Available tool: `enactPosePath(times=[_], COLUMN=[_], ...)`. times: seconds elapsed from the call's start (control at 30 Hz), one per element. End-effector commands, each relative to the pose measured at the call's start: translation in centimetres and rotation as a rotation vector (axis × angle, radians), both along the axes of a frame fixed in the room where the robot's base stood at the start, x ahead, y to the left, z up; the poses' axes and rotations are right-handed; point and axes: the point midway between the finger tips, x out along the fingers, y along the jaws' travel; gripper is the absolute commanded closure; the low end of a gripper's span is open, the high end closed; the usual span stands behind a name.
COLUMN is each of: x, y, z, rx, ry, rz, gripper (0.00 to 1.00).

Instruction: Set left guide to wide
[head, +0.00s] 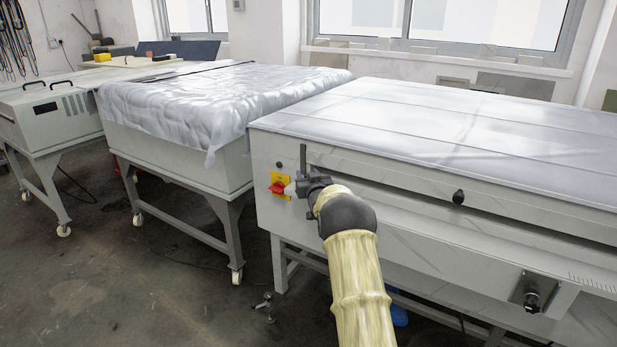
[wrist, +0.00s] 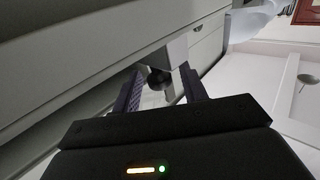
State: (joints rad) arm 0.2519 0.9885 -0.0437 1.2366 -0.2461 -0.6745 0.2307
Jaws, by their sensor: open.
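The processor (head: 330,228) is the pale grey machine on the right. My gripper (head: 303,180) is at the left end of its front, beside the red and yellow switch, in the head view. In the wrist view, my gripper (wrist: 160,80) is open, with one dark finger on each side of a dark round knob (wrist: 157,80). The knob sits by a small light grey block (wrist: 175,52) on the machine front and looks like the left guide's. I cannot tell whether the fingers touch it. My gripper and arm hide this spot in the head view.
The red and yellow switch (head: 278,188) is just left of my gripper. Another black knob (head: 458,197) stands out further right, and a bracketed knob (head: 531,300) is lower right. A cloth-covered table (head: 175,150) stands on the left. Open floor (head: 150,290) lies at front left.

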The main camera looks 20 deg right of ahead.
Motion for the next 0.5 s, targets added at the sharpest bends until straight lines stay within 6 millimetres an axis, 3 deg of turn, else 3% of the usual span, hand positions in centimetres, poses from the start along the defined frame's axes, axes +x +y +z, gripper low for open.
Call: enactPosePath(times=[0.27,0.5], x=[-0.9,-3.3], y=[0.1,0.4], z=[0.0,0.0], rx=[0.0,0.0], ry=[0.001,0.002], rz=[0.0,-0.001], gripper=[0.57,0.57])
